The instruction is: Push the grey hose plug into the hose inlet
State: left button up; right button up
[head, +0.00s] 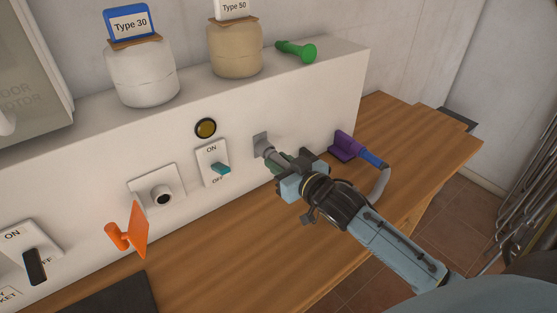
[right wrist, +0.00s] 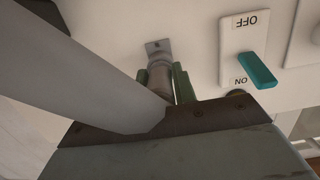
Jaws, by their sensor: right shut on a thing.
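The grey hose plug (head: 268,152) is between the green-tipped fingers of my right gripper (head: 286,163), which is shut on it. The plug points at a small square grey metal plate on the white panel, which looks like the hose inlet (head: 260,138). In the right wrist view the plug (right wrist: 159,78) lines up with the inlet plate (right wrist: 158,46) and its front end overlaps it. I cannot tell how far in it sits. The inlet's opening is hidden by the plug. A thick grey hose (right wrist: 75,65) crosses the right wrist view. My left gripper is not in view.
A switch with a teal lever (head: 221,169) is just left of the inlet. A purple holder (head: 345,146) with a blue handle (head: 371,158) stands to the right. An orange part (head: 129,233) sticks out lower left. The wooden bench (head: 235,255) in front is mostly clear.

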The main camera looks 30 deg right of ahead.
jog(key=shift+s+d+p, duration=0.15)
jog(key=shift+s+p, duration=0.7)
jog(key=shift+s, duration=1.5)
